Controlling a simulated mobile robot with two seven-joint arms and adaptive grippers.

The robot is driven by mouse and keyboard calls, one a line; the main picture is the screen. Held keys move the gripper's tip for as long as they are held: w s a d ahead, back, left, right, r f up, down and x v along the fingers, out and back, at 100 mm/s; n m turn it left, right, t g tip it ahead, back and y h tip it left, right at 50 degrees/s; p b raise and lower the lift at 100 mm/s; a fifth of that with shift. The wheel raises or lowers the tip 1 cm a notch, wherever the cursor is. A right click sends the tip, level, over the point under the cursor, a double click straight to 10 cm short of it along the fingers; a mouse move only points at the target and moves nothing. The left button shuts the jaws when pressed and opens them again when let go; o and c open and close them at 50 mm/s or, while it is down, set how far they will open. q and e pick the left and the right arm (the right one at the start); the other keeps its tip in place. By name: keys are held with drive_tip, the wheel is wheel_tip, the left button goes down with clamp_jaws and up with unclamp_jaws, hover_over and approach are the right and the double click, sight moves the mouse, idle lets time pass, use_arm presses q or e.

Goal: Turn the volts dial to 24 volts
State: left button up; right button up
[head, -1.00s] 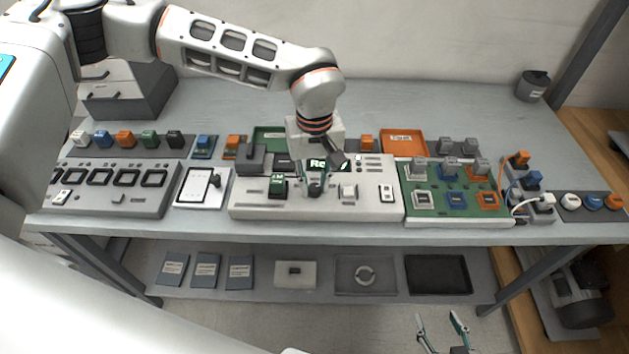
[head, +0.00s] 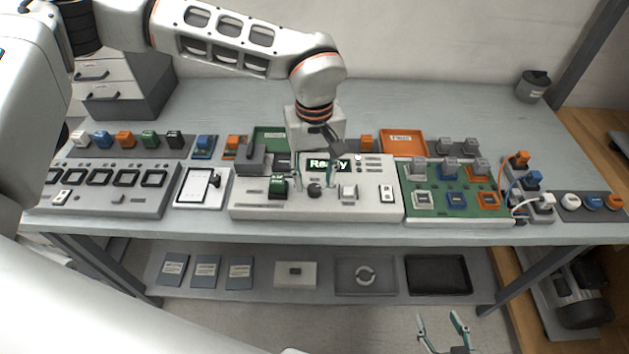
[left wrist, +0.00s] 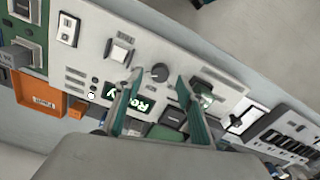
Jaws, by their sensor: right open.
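A dark round dial (head: 315,190) sits on the front middle of the white control panel (head: 370,207). It also shows in the left wrist view (left wrist: 160,72). Its label and pointer mark are too small to read. My left gripper (head: 315,178) is open and empty, with its fingers spread behind and above the dial. In the left wrist view my left gripper (left wrist: 159,84) has one fingertip on each side of the dial, apart from it. The display (head: 328,164) behind reads "Ready". My right gripper (head: 443,325) is open and empty at the bottom, low in front of the bench.
A green switch (head: 278,187) stands left of the dial and a pale square button (head: 348,191) right of it. A green board (head: 436,181) with several blocks adjoins the panel on the right. The bench's back is mostly clear.

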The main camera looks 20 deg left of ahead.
sight(315, 187)
use_arm(q)
wheel_tip(315, 187, up, 10)
idle(0.3)
drive_tip(key=shift+f, duration=0.1)
idle(0.3)
